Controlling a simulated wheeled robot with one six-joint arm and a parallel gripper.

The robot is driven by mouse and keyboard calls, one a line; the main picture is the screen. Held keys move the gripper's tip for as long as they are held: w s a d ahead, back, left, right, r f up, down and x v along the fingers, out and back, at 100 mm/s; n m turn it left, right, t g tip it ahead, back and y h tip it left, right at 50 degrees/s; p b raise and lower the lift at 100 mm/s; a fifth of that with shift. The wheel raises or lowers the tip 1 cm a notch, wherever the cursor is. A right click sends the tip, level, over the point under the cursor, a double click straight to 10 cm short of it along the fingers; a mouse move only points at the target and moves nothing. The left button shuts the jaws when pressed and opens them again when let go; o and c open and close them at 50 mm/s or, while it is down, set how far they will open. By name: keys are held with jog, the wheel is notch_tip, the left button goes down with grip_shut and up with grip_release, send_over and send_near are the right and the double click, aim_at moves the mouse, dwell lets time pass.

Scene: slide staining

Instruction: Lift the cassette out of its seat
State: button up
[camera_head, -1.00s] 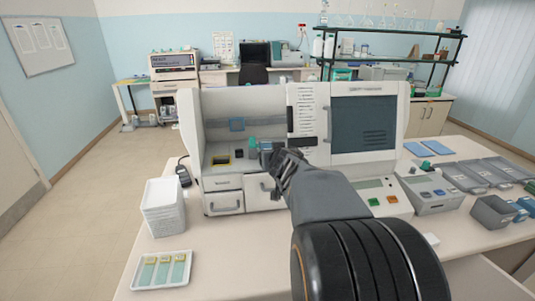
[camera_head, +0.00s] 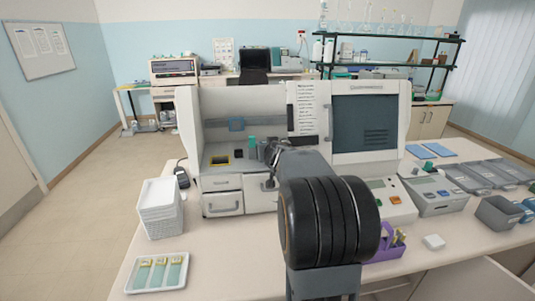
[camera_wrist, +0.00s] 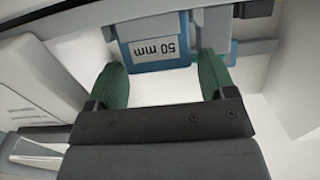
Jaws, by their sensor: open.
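My gripper (camera_wrist: 163,72) is open, with one green fingertip near each lower side of the cassette. I cannot tell whether either finger touches it. In the head view my gripper (camera_head: 260,147) is inside the open bay of the white machine (camera_head: 224,184). The cassette and its seat cannot be made out clearly there, behind the gripper and wrist.
A white basket stack (camera_head: 160,208), a slide tray (camera_head: 157,273) and a purple holder (camera_head: 388,247) stand on the bench.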

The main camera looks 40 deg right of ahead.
jog(key=c, duration=0.8)
jog(key=shift+r, duration=0.1)
